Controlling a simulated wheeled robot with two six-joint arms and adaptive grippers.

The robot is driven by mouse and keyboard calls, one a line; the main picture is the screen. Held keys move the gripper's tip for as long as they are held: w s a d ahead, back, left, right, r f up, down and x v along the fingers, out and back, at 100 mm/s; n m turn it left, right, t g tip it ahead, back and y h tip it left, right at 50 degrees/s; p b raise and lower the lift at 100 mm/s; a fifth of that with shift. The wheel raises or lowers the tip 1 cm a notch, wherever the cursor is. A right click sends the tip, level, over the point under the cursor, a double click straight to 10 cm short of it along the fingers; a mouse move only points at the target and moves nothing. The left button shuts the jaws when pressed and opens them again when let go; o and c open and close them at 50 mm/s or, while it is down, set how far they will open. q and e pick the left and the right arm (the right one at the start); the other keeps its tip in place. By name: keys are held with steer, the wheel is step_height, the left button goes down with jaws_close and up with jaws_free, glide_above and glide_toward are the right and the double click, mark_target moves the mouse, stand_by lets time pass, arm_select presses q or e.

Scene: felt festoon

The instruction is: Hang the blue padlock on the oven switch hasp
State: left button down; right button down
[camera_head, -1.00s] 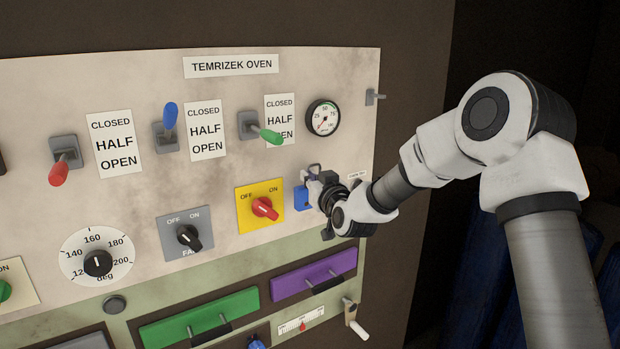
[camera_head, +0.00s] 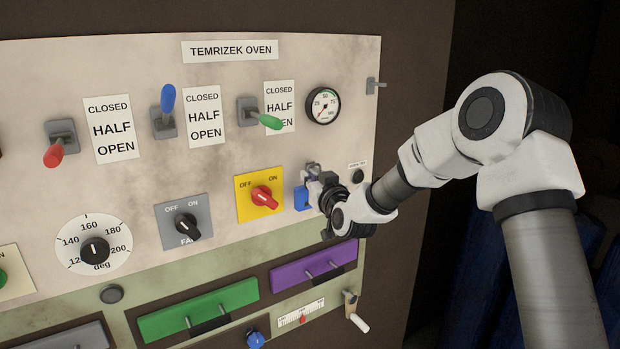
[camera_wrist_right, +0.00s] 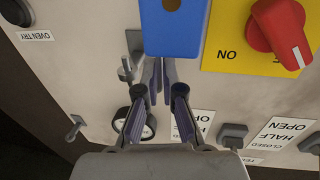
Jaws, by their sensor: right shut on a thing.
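The blue padlock (camera_head: 301,198) is beside the right edge of the yellow OFF/ON switch plate (camera_head: 246,203). My right gripper (camera_head: 314,188) is shut on it. In the right wrist view the padlock's blue body (camera_wrist_right: 175,30) sticks out past my gripper's fingertips (camera_wrist_right: 161,75); its shackle is mostly hidden between the fingers. A grey metal fitting with a pin (camera_wrist_right: 127,70), apparently the hasp, shows just left of the fingers. I cannot tell whether the shackle touches it. The red switch knob (camera_head: 264,197) is on the yellow plate. My left gripper is not in view.
A round gauge (camera_head: 323,105) and a green-tipped lever (camera_head: 268,122) are above my gripper. A black button (camera_head: 358,176) is just right of it. A purple drawer front (camera_head: 300,268) and a white-handled lever (camera_head: 357,320) are below. Dark free space lies right of the panel.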

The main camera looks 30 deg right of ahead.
steer(key=shift+f+b, duration=0.6)
steer(key=shift+f, duration=0.25)
steer(key=c, duration=1.2)
jaws_free()
steer(key=shift+r, duration=0.1)
steer(key=shift+c, duration=0.2)
steer(key=shift+s, duration=0.1)
steer(key=s+a, duration=0.1)
steer(key=s, duration=1)
steer(key=shift+s+a, duration=0.3)
steer(key=shift+s, duration=0.05)
